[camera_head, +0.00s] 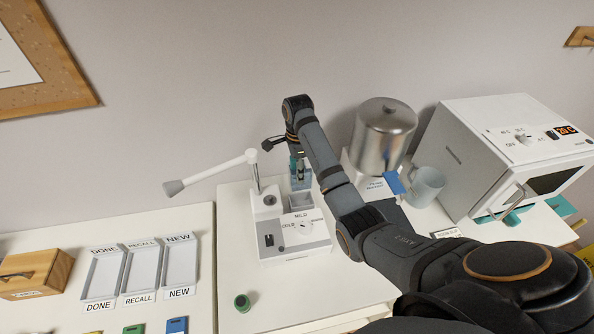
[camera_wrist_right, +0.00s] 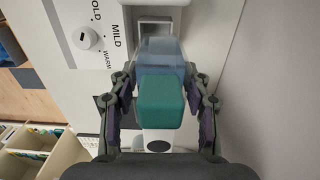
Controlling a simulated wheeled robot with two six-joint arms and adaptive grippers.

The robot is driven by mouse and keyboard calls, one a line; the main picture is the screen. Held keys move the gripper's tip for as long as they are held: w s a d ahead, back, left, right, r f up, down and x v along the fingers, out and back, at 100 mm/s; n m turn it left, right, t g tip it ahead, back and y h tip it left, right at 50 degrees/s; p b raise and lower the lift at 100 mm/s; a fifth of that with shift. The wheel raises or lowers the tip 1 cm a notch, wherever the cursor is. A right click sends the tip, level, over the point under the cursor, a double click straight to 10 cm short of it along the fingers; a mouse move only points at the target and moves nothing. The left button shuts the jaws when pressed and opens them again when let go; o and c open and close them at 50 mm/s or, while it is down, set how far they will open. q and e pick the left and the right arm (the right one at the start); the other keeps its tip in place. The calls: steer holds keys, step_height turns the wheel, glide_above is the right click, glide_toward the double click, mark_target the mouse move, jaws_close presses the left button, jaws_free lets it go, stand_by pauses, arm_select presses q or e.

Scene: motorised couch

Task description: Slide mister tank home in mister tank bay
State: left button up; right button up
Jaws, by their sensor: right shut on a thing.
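My right gripper (camera_head: 298,162) is shut on the mister tank. In the right wrist view the tank (camera_wrist_right: 160,55) is a clear bluish box with a teal end (camera_wrist_right: 160,102) between the two fingers (camera_wrist_right: 160,88). In the head view the tank (camera_head: 299,181) shows below the gripper, at the back of the white mister unit (camera_head: 294,240). The mister tank bay (camera_head: 301,201) is a grey square opening behind the dial. In the right wrist view the bay (camera_wrist_right: 156,13) lies just beyond the tank's far end; whether they touch is unclear. My left gripper is out of view.
A white swing arm (camera_head: 222,172) stands left of the tank. A metal canister (camera_head: 384,128), a mug (camera_head: 425,186) and a white cabinet (camera_head: 500,150) stand right. Labelled trays (camera_head: 140,268) and a wooden box (camera_head: 35,273) are left.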

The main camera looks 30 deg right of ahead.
steer(key=shift+s+r, duration=0.5)
steer(key=shift+s, duration=0.3)
steer(key=shift+w, duration=0.1)
steer(key=shift+w+f+p, duration=0.2)
steer(key=shift+w+p, duration=0.1)
steer(key=shift+p, duration=0.6)
steer(key=shift+f+b, duration=0.4)
steer(key=shift+f, duration=0.35)
steer(key=shift+s+f+b, duration=0.1)
steer(key=shift+f+b, duration=0.45)
steer(key=shift+f, duration=1.6)
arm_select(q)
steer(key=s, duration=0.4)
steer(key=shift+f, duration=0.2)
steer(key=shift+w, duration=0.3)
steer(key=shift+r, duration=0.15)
